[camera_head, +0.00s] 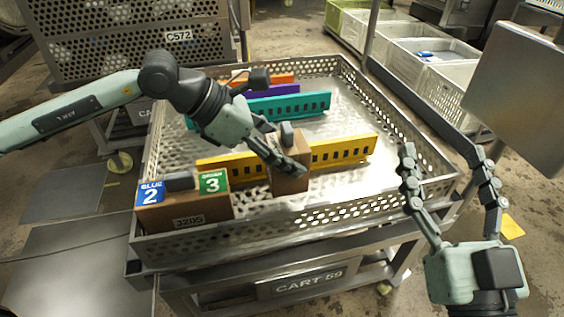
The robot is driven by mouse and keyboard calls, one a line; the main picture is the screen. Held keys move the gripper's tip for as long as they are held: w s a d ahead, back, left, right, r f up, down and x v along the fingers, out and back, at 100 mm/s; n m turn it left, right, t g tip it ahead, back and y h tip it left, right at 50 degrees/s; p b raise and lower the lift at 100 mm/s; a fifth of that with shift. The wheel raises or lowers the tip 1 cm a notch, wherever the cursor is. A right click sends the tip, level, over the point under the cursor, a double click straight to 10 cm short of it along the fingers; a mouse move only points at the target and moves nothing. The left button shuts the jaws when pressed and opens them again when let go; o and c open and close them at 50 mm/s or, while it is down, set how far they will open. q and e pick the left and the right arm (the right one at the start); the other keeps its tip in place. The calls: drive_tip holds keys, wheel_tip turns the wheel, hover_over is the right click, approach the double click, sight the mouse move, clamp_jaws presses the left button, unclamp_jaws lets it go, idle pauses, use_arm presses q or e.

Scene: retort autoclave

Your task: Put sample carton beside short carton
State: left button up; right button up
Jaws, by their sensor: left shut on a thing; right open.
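A brown carton (291,180) stands upright in the perforated metal tray (290,222), in front of a yellow slotted strip. My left gripper (284,158) is shut on this carton near its top and hides part of it. I cannot tell whether its base touches the tray floor. A low brown carton (180,214) marked 3205 sits in the tray's front left corner, with blue 2 and green 3 labels at its top. A gap separates the two cartons. No label names either as sample or short. My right gripper (448,165) is open and empty, over the tray's right edge.
The yellow strip (343,151) crosses the tray, with teal (290,105), purple and orange strips behind. The tray floor is clear at right. The tray rests on CART 59 (307,282). Crates (432,55) stand at back right, a perforated rack (135,40) at back left.

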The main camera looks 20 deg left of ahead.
sight(285, 178)
use_arm(q)
wheel_tip(285, 178, down, 3)
wheel_tip(285, 178, down, 3)
drive_tip(key=shift+f+b, duration=0.15)
drive_tip(key=shift+b, duration=0.2)
use_arm(e)
drive_tip(key=shift+s+d+r+t, duration=0.15)
drive_tip(key=shift+r+t, duration=0.3)
drive_tip(key=shift+r, duration=0.05)
drive_tip(key=shift+s+d+r+t, duration=0.1)
drive_tip(key=shift+r+t, duration=0.35)
use_arm(q)
drive_tip(key=shift+f, duration=0.2)
drive_tip(key=o, duration=1.2)
use_arm(e)
drive_tip(key=shift+d+r, duration=0.1)
drive_tip(key=shift+r, duration=0.05)
